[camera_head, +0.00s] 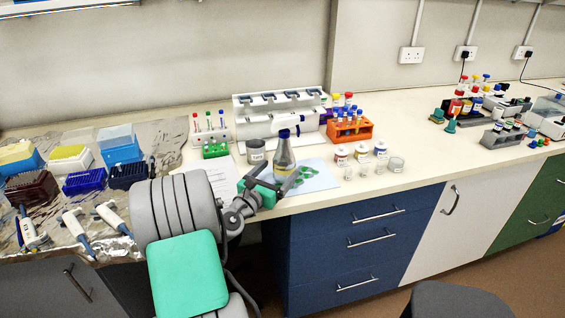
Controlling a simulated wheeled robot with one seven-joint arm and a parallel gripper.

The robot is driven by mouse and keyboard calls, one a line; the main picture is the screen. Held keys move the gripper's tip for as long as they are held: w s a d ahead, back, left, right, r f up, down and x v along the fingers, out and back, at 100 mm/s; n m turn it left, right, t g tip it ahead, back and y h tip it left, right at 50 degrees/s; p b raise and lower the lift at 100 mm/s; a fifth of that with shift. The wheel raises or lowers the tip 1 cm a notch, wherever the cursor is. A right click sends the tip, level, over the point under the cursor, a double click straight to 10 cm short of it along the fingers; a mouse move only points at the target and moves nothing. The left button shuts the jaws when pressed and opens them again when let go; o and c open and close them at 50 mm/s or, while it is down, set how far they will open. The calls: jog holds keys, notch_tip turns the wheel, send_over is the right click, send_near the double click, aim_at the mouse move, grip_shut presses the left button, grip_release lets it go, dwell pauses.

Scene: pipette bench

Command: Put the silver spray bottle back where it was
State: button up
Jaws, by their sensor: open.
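The silver spray bottle (284,158), with a dark blue collar and a white spray head, stands upright on the bench near the front edge. It is at the left side of a pale blue sheet (318,178). My gripper (297,178) is open, low over the bench at the bottle's base. Its green fingers point right and hide the lowest part of the bottle. I cannot tell whether they touch it.
A grey jar (256,151) stands left of the bottle, a white pipette stand (262,107) behind, an orange tube rack (350,131) behind right. Small capped pots (341,153) and clear cups (396,164) stand right.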

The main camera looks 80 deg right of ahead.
jog(key=x, duration=0.3)
jog(key=shift+d+f, duration=0.1)
jog(key=shift+d, duration=0.05)
grip_shut()
dwell(0.8)
